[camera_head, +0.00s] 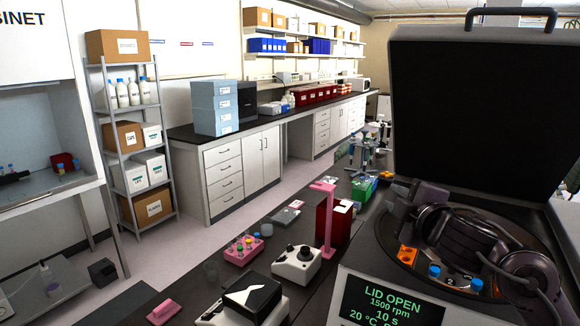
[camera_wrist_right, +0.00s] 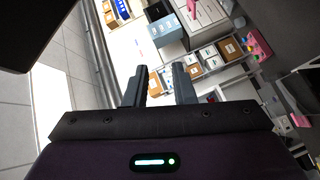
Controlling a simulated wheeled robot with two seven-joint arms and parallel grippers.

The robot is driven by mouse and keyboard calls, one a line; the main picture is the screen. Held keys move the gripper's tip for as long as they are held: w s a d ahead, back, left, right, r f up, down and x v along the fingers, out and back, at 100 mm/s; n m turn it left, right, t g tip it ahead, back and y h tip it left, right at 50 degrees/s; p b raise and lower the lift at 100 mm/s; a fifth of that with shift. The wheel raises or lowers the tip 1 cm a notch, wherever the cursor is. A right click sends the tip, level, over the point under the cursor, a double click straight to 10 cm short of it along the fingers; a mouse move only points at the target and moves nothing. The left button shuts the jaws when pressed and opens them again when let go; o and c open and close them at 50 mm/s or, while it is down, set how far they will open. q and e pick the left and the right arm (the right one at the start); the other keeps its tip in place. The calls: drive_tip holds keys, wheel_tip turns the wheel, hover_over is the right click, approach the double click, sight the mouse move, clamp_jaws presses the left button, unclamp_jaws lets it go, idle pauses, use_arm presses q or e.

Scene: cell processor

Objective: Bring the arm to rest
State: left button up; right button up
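My right arm lies over the open centrifuge (camera_head: 368,247) in the head view, with its gripper (camera_head: 398,197) above the left side of the bowl. In the right wrist view the gripper (camera_wrist_right: 161,88) has its two fingers apart and nothing between them. In the bowl I see an orange holder (camera_head: 407,255) and blue-capped tubes (camera_head: 434,271). My arm hides much of the rotor. My left gripper is in neither view.
The centrifuge lid (camera_head: 480,110) stands raised, and its display (camera_head: 385,300) reads LID OPEN. A pink rack (camera_head: 243,250) with tubes, a pink stand (camera_head: 327,225), a red box (camera_head: 336,220) and a white device (camera_head: 297,264) crowd the bench left of it.

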drive_tip(key=s+a+f+m+g+h, duration=0.1)
drive_tip(key=s+f+m+g, duration=0.15)
drive_tip(key=s+f, duration=0.4)
drive_tip(key=s+a+f+m+g+h, duration=0.1)
drive_tip(key=s+f+m+g, duration=0.15)
drive_tip(key=f, duration=0.65)
drive_tip(key=s+a+f+m+g, duration=0.1)
drive_tip(key=s+f+m, duration=0.2)
drive_tip(key=s+f, duration=0.35)
drive_tip(key=s+d+f+m+g, duration=0.1)
drive_tip(key=s+f+m+g, duration=0.2)
drive_tip(key=s+f, duration=0.4)
drive_tip(key=s+f+m+g, duration=0.3)
drive_tip(key=s+f+g, duration=0.15)
drive_tip(key=s, duration=0.55)
wheel_tip(320, 180, down, 36)
drive_tip(key=s+b, duration=0.2)
drive_tip(key=b, duration=0.3)
drive_tip(key=s+d+f+g+b, duration=0.1)
drive_tip(key=s+d+f+b, duration=0.2)
drive_tip(key=s+f, duration=1.6)
drive_tip(key=shift+d+f+g+h, duration=0.3)
drive_tip(key=shift+d+f+g, duration=0.05)
drive_tip(key=shift+f, duration=0.55)
drive_tip(key=shift+s, duration=0.15)
